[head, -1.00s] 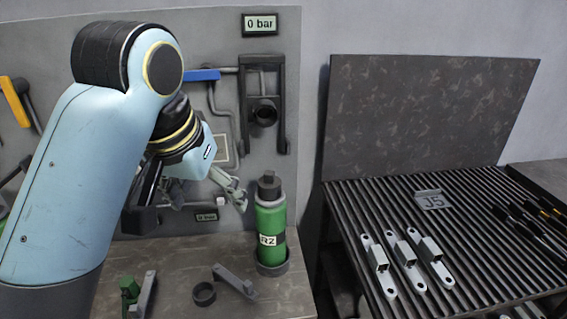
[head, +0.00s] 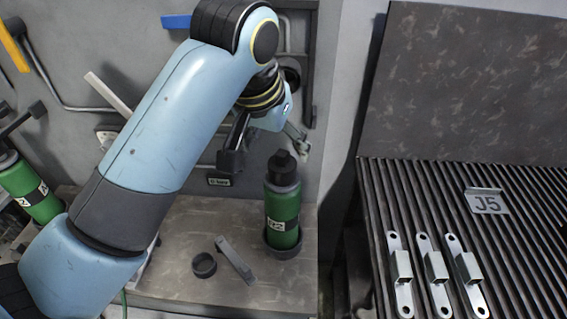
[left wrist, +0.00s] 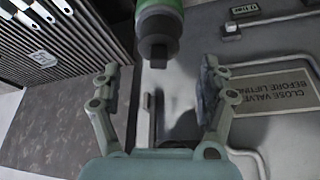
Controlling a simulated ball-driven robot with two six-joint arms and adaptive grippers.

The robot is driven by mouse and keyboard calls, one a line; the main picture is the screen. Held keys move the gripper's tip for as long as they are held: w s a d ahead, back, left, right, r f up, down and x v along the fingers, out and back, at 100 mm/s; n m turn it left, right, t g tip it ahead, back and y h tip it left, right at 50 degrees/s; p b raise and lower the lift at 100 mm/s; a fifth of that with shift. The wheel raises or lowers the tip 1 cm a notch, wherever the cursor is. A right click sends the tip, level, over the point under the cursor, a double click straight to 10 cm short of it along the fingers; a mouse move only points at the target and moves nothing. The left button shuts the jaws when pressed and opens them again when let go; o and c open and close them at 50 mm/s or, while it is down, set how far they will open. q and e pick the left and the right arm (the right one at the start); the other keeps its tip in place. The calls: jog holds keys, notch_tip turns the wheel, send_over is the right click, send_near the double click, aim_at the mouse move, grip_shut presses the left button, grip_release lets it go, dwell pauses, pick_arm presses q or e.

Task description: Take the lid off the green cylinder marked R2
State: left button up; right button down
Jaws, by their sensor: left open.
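The green cylinder (head: 282,208) with a white label, which seems to read R2, stands upright in a dark ring holder on the bench. Its dark lid (head: 282,168) is on top. In the left wrist view the cylinder (left wrist: 160,8) enters upside down at the top edge, with the lid (left wrist: 158,42) pointing down between the fingers' directions. My left gripper (head: 299,140) is just above and slightly right of the lid in the head view. In the left wrist view my left gripper (left wrist: 158,82) is open and empty, apart from the lid. My right gripper is out of view.
An empty dark ring (head: 204,265) and a grey bar (head: 236,262) lie left of the cylinder. Another green cylinder (head: 38,203) leans at far left. A wall panel with pipes is behind.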

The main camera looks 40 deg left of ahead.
aim_at(282, 153)
pick_arm(q)
jog(key=p+x, duration=0.1)
jog(key=x, duration=0.2)
jog(key=shift+w+d+f, duration=0.1)
jog(key=shift+w+f, duration=0.15)
jog(key=shift+f, duration=0.1)
jog(key=shift+w+f, duration=0.25)
jog(key=shift+f, duration=0.2)
jog(key=c, duration=1.1)
jog(key=shift+c, duration=0.5)
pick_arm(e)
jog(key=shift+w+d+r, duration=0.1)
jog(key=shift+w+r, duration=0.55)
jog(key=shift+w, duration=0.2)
pick_arm(q)
jog(key=shift+r, duration=0.1)
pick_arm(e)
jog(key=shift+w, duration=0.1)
